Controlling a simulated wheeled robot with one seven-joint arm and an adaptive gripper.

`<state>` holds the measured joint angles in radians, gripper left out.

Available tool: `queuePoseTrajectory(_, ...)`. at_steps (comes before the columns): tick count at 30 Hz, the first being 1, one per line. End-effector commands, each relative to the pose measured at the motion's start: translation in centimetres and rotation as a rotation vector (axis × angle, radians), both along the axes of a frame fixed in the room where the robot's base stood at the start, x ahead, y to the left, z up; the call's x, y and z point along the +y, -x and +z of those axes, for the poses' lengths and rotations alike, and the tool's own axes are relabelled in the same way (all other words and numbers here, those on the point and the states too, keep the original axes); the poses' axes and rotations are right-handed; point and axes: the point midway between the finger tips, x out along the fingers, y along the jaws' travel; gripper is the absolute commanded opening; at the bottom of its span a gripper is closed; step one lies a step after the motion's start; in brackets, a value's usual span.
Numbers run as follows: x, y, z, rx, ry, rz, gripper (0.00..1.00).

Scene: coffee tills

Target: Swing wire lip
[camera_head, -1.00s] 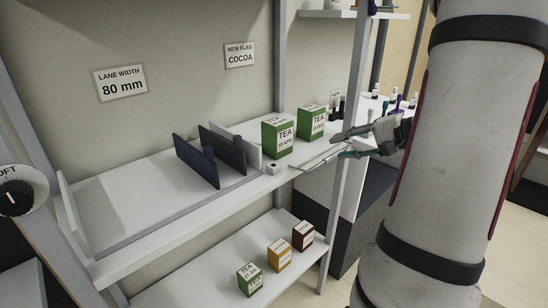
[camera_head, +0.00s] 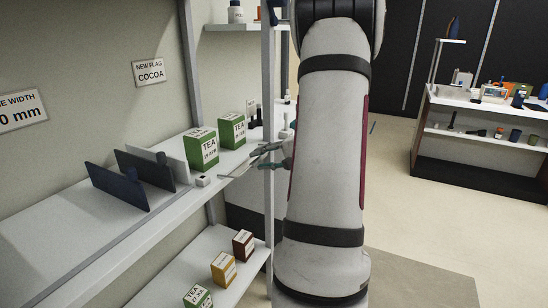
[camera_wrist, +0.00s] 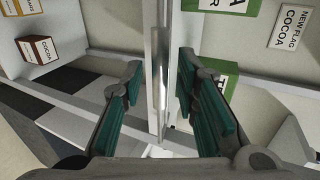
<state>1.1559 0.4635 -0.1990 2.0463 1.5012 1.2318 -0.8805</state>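The wire lip (camera_head: 236,170) shows as a thin pale bar along the front edge of the upper shelf, below the green tea boxes. In the wrist view, a shiny pale bar (camera_wrist: 158,75), seemingly the wire lip, runs up the picture between my fingers. My gripper (camera_head: 257,157) is at the right end of the shelf, at the lip. In the wrist view my gripper (camera_wrist: 161,98) is open, with one green-padded finger on each side of the bar. A gap shows on both sides, and I see no clear contact. My arm hides part of the shelf's right end.
Two green tea boxes (camera_head: 201,148) (camera_head: 232,130) stand behind the lip. Dark dividers (camera_head: 117,186) (camera_head: 143,166) stand to their left. The lower shelf holds a yellow box (camera_head: 223,269), a dark red box (camera_head: 243,243) and a tea box (camera_head: 197,297). A grey post (camera_head: 268,100) rises close to my gripper.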

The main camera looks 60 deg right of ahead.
Motion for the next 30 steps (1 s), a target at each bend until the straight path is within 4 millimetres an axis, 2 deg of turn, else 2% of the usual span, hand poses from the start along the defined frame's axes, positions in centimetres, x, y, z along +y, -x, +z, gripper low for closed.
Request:
queuePoseTrajectory(1, 0.15, -0.59, -0.26, 0.001, -0.001, 0.004, 0.28)
queuePoseTrajectory(2, 0.07, -0.53, -0.25, 0.001, 0.000, 0.001, 0.24)
queuePoseTrajectory(5, 0.07, -0.46, -0.23, 0.001, 0.000, 0.001, 0.01)
queuePoseTrajectory(24, 0.07, -0.38, -1.16, 0.001, 0.000, 0.001, 0.00)
queuePoseTrajectory(25, 0.08, -0.36, -1.07, 0.001, -0.001, 0.001, 0.19)
queuePoseTrajectory(27, 0.07, -0.34, -1.00, 0.001, 0.000, 0.001, 0.35)
queuePoseTrajectory(30, 0.07, -0.34, -0.98, 0.001, 0.000, 0.001, 0.36)
